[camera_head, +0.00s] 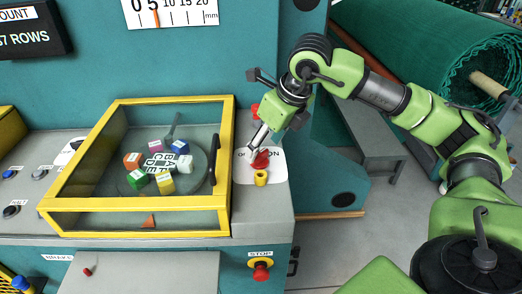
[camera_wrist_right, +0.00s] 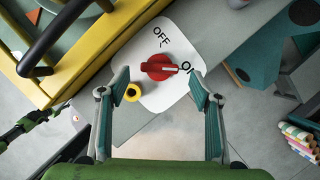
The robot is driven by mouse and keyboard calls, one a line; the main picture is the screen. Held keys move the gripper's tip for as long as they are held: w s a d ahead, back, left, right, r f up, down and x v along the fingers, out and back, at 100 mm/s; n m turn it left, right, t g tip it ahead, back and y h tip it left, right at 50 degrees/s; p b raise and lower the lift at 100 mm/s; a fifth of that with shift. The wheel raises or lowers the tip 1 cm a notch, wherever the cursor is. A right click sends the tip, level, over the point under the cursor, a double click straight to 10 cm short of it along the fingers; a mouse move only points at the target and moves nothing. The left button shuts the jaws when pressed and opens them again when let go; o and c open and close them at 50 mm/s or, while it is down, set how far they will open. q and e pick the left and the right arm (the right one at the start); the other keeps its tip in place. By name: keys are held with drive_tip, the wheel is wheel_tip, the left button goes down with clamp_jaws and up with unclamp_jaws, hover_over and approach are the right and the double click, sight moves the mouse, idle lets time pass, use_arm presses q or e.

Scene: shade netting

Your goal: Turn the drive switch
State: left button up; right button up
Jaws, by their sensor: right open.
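The drive switch is a red knob (camera_head: 261,159) on a white plate (camera_head: 273,170) at the right end of the machine's console. In the right wrist view the red knob (camera_wrist_right: 158,67) lies between and slightly beyond my open fingertips. Its bar and white mark point right, toward the partly covered ON label (camera_wrist_right: 187,67); the OFF label (camera_wrist_right: 160,38) is above it. My right gripper (camera_head: 258,145) comes down over the knob from above; contact cannot be made out.
A yellow collar (camera_wrist_right: 133,92) stands beside the knob. A yellow-framed clear cover (camera_head: 132,202) over coloured blocks is just left of the plate. A red STOP button (camera_head: 261,271) is on the front below. A green net roll (camera_head: 430,50) lies at the back right.

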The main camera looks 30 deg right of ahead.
sight(260, 153)
drive_tip(key=shift+x, duration=1.9)
drive_tip(key=c, duration=1.1)
